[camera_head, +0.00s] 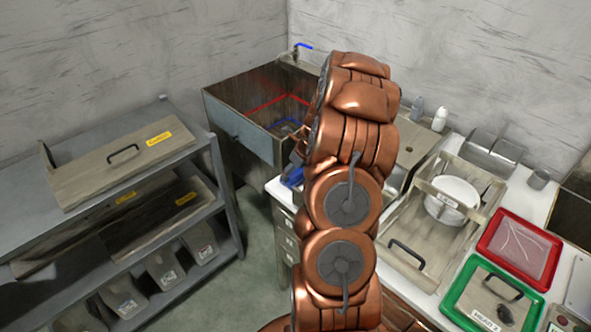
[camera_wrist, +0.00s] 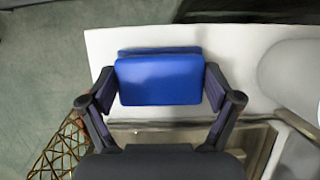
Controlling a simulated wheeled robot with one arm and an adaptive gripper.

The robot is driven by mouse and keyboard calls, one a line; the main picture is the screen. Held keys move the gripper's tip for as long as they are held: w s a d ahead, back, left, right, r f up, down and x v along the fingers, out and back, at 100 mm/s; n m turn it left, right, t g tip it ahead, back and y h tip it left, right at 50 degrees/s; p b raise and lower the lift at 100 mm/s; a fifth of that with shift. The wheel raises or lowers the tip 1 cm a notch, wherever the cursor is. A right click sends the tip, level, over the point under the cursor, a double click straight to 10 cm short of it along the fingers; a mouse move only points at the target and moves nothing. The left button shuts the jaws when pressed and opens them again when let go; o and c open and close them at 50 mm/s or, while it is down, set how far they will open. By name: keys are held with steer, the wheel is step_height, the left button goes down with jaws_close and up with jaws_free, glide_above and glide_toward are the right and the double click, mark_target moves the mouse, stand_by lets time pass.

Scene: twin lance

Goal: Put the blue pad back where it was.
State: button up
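The blue pad (camera_wrist: 160,82) lies between the two fingers of my gripper (camera_wrist: 160,90) in the wrist view. The fingers are at its left and right sides and appear to press on it. A second blue edge shows just behind its top edge. The pad is over the white counter end (camera_wrist: 105,45); I cannot tell whether it touches the counter. In the head view, the blue pad (camera_head: 293,177) shows beside my copper arm, at the counter's left end. My gripper is mostly hidden there by the arm.
A deep sink (camera_head: 240,125) with red and blue lines inside stands behind. A wooden tray (camera_head: 407,225) with a white bowl (camera_head: 452,197), a red tray (camera_head: 483,245) and a green tray (camera_head: 454,300) fill the right counter. A grey shelf (camera_head: 225,190) stands left; floor between is clear.

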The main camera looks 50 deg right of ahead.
steer(key=shift+o, duration=0.6)
steer(key=shift+b+v, duration=0.3)
steer(key=shift+v, duration=0.5)
steer(key=b+v, duration=0.3)
steer(key=v, duration=0.8)
steer(key=s+a+r+n+g+y, duration=0.1)
steer(key=s+a+r+n+g, duration=0.15)
steer(key=a+n, duration=0.9)
steer(key=s+a+r+n+g+y, duration=0.1)
steer(key=s+a+r+n, duration=0.45)
steer(key=a, duration=1.05)
steer(key=s+a+f+n+g+h, duration=0.1)
steer(key=s+a+n, duration=0.4)
steer(key=s+n, duration=0.3)
steer(key=s+a+f+n+g+h, duration=0.1)
steer(key=s+a+n, duration=0.3)
steer(key=s+n, duration=0.5)
steer(key=shift+s+a+f+n+g, duration=0.2)
steer(key=shift+a+n+g, duration=0.25)
steer(key=shift+n, duration=0.65)
